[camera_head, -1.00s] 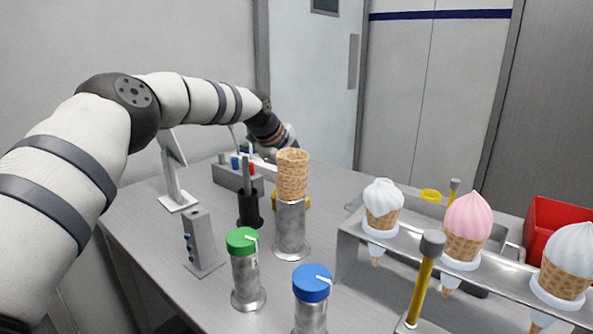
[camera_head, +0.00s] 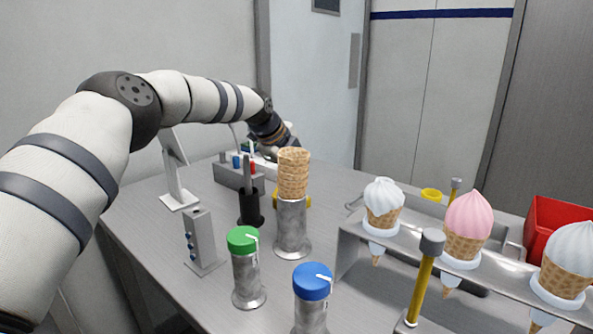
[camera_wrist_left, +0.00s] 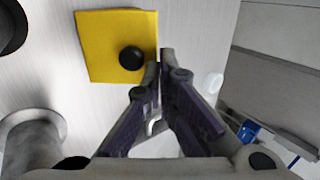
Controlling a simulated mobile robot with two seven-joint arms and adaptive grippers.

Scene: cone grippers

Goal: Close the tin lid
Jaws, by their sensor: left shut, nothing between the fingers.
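A yellow square piece with a round black knob, which looks like the tin lid (camera_wrist_left: 105,45), lies at the upper left of the left wrist view. In the head view only a yellow bit of it (camera_head: 307,201) shows behind the cone stand. Whether the lid is open or closed I cannot tell. My left gripper (camera_wrist_left: 160,57) is shut and empty, its fingertips at the lid's right edge in the wrist view; I cannot tell whether they touch. In the head view the fingers are hidden behind the waffle cones. My right gripper is not in view.
Waffle cones (camera_head: 293,172) stand on a metal cylinder (camera_head: 292,228) in front of my left gripper. Green-capped (camera_head: 243,240) and blue-capped (camera_head: 312,282) canisters stand nearer. An ice-cream rack (camera_head: 410,240) and a red bin (camera_head: 550,223) are at the right. A grey holder (camera_head: 232,176) stands at the back left.

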